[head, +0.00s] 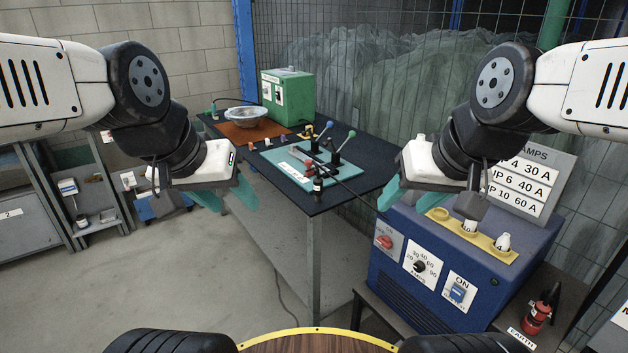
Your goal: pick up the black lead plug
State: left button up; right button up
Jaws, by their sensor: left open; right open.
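A small dark upright piece (318,187) stands at the front corner of the dark-topped bench, near a black lead (350,188). It may be the black lead plug, but it is too small to tell for sure. The lead runs from the middle of the bench towards its right edge. My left gripper (227,202), with teal fingers, is open and empty in the air, left of the bench. My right gripper (400,198) is open and empty in the air, between the bench and the blue machine. Neither gripper touches the dark piece.
A blue machine (440,270) with a yellow strip stands front right. A red and black object (537,317) stands beside it by an EARTH label.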

aim_at(318, 182)
jog(key=i+j, duration=0.8)
jog(key=j, duration=0.15)
jog(key=l+z, duration=0.05)
